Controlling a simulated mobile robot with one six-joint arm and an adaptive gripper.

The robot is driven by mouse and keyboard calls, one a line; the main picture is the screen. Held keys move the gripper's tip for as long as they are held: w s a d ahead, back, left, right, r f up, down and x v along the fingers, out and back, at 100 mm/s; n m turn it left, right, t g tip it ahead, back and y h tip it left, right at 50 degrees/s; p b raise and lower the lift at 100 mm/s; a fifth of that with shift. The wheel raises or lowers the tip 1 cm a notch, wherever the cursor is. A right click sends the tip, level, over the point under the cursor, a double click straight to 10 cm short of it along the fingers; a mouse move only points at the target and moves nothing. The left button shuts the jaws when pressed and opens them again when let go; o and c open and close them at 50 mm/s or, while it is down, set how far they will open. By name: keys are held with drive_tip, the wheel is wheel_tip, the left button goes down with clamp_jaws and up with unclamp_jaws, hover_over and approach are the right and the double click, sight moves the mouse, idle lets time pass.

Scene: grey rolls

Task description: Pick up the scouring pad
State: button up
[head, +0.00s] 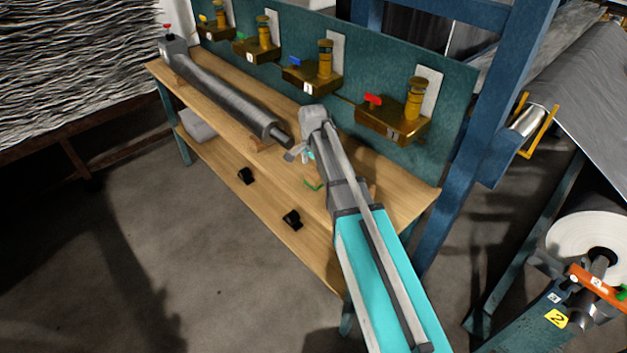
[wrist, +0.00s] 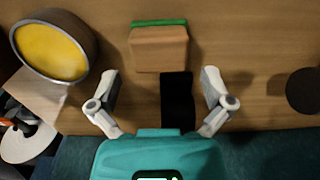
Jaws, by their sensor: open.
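The scouring pad looks to be the tan block with a green layer along its far edge (wrist: 159,48), at the upper middle of the wrist view. In the head view its green edge (head: 313,185) shows near the front of the wooden bench, partly hidden by my arm. My gripper (wrist: 161,84) is open above the bench, with its two pale fingers apart. The pad lies just beyond the fingertips in the wrist view, and nothing is held. In the head view my gripper (head: 298,153) is near the end of the grey roller.
A black strip (wrist: 177,102) lies between the fingers in the picture. A yellow-faced round thing (wrist: 53,50) is at left and a dark round thing (wrist: 304,90) at right. A grey roller (head: 225,92) lies on the bench (head: 407,200), before a teal panel with brass valves (head: 397,118).

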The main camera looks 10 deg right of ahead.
sight(314, 174)
drive_tip(key=shift+f, duration=0.1)
drive_tip(key=shift+f+b, duration=2.55)
drive_tip(key=shift+b, duration=0.1)
drive_tip(key=shift+c, duration=0.3)
drive_tip(key=c, duration=0.9)
